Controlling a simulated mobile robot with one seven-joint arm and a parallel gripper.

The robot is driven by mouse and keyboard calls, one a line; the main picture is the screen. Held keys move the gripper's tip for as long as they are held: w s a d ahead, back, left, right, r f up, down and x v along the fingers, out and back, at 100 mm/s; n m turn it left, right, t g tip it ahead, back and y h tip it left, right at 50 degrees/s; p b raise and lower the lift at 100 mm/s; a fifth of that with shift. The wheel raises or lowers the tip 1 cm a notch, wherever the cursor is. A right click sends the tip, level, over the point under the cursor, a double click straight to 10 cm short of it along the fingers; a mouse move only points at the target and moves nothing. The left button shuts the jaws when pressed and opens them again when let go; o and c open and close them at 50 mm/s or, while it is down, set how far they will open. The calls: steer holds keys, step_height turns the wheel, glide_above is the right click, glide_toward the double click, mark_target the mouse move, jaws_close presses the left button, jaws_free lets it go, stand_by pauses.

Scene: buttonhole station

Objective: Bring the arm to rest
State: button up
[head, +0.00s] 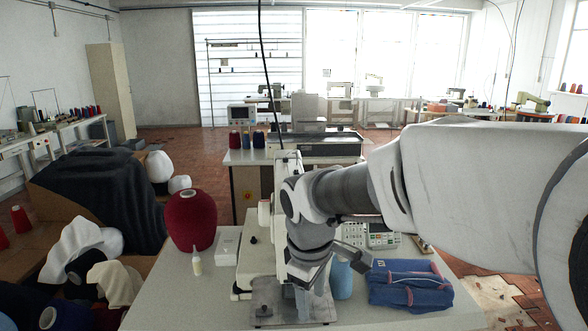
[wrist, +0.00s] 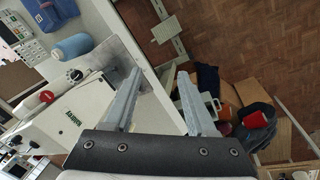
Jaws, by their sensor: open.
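My arm (head: 350,190) reaches in from the right of the head view and bends down over the sewing machine on the table. My gripper (wrist: 159,77) shows in the wrist view with its two grey fingers apart. Nothing is held between them. In the head view the gripper end is low in front of the machine, partly covered by my own wrist, so its distance from the machine cannot be told. The white machine (wrist: 88,118) is close to the left finger in the wrist view.
Dark cloth (head: 110,200) is heaped at left. Tiled floor (head: 385,140) shows open behind.

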steer(key=s+d+r+m+t, duration=0.1)
steer(key=s+d+r+m, duration=0.1)
steer(key=s+d+m, duration=0.3)
steer(key=s+d+r+m+t, duration=0.2)
steer(key=s+d+m, duration=0.4)
steer(key=s, duration=0.4)
steer(key=shift+s+r+m+y, duration=0.3)
steer(key=shift+s+r, duration=0.05)
steer(key=shift+r, duration=0.25)
steer(key=shift+c, duration=0.5)
steer(key=shift+a, duration=0.1)
